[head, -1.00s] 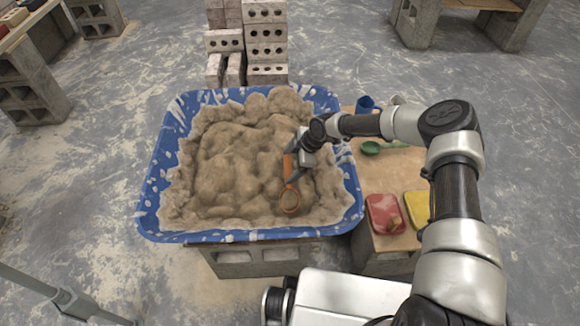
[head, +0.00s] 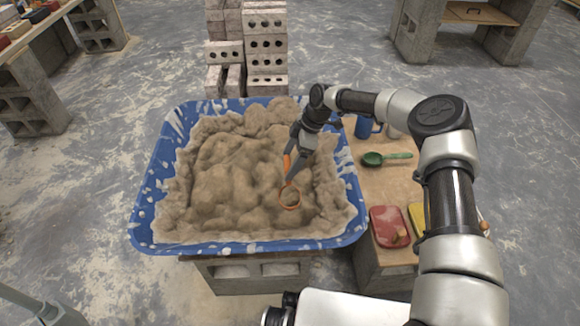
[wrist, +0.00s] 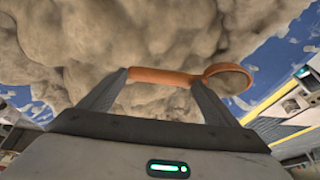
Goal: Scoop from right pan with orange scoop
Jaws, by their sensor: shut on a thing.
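My gripper (head: 290,168) is shut on the handle of the orange scoop (head: 287,160), over the right part of a blue tub (head: 150,205) heaped with tan mortar (head: 225,175). The scoop's round bowl points toward the tub's near side, and its inside looks tan. I cannot tell whether that is mortar in it or its inner surface. In the wrist view the scoop's handle (wrist: 160,76) spans both fingers, and its bowl is at the right. Whether the bowl touches the mortar is unclear. Only one tub shows.
Bricks (head: 265,45) stand behind the tub. Cinder blocks (head: 235,272) support it.

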